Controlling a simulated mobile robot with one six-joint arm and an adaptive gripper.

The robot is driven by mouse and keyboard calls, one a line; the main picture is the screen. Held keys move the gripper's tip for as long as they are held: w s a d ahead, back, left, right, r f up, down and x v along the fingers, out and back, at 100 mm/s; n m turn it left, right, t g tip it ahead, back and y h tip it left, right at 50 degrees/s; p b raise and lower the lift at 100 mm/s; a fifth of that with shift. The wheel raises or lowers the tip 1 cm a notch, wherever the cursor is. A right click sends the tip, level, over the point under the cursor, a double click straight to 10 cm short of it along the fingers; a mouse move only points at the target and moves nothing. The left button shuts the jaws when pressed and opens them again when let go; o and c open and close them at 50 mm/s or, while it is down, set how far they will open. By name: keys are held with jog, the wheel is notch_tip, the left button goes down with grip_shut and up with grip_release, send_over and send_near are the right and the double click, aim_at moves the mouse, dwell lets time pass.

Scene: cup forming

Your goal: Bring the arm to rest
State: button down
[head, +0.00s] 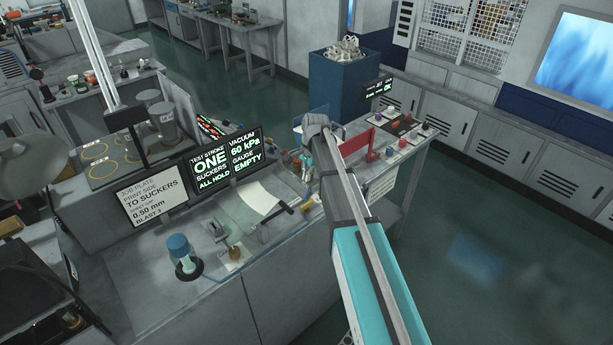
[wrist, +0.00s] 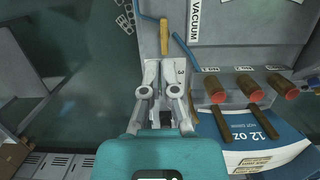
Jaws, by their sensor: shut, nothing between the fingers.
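My arm (head: 365,255), grey and teal, reaches out from the bottom of the head view over the right part of the workbench (head: 285,268). In the wrist view my gripper (wrist: 164,66) is shut and empty, its two grey fingers close together. Its tips point toward a grey panel with a yellow handle (wrist: 164,38) and a VACUUM label (wrist: 197,20). I cannot tell whether the tips touch the handle. In the head view the arm hides most of the gripper area.
Open green floor (head: 490,215) lies right of the bench.

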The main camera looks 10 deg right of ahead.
jog(key=s+f+n+h+b, duration=0.1)
jog(key=s+f+n+b, duration=0.4)
jog(key=s, duration=0.7)
jog(key=s+f+n+t+h+b, duration=0.1)
jog(key=s+f+n+b, duration=0.4)
jog(key=s, duration=0.8)
jog(key=shift+f+n, duration=0.25)
jog(key=shift+n, duration=0.75)
